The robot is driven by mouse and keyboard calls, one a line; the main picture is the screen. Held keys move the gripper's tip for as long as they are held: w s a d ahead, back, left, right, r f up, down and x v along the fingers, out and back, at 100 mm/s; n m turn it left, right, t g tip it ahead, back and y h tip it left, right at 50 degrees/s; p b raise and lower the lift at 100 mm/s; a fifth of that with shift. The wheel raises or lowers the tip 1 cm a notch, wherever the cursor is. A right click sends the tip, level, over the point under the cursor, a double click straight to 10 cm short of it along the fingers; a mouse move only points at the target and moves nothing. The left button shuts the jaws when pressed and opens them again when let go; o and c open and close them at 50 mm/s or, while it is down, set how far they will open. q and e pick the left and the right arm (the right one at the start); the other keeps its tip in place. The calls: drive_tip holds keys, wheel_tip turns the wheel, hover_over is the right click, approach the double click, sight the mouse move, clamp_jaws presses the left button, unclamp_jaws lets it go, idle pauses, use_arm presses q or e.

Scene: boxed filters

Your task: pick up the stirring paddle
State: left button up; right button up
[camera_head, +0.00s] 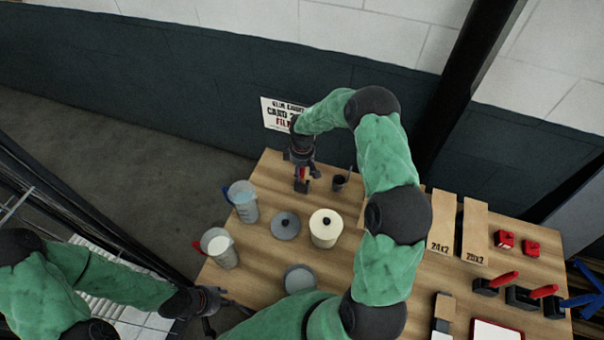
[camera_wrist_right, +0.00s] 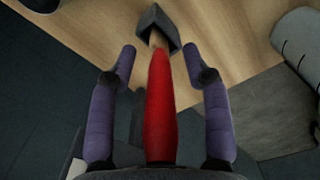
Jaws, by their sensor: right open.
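The stirring paddle, as far as I can tell, is the tool with the red handle (camera_wrist_right: 160,110) and a short wooden part at its far end. That end meets a dark grey block (camera_wrist_right: 153,22) on the wooden table. My right gripper (camera_wrist_right: 162,65) is open, with one finger on each side of the handle and gaps visible between. In the head view my right gripper (camera_head: 302,176) is over the table's far left part, and the red handle shows only as a small patch. My left gripper (camera_head: 216,308) is beside the table's left edge, its fingers apart and empty.
Near the right gripper stand a dark cup (camera_head: 339,183) and a white lidded tub (camera_head: 326,229). Boxes (camera_head: 445,222) and red-handled tools (camera_head: 502,281) are at right.

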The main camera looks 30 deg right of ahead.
clamp_jaws()
drive_tip(key=shift+r, duration=0.1)
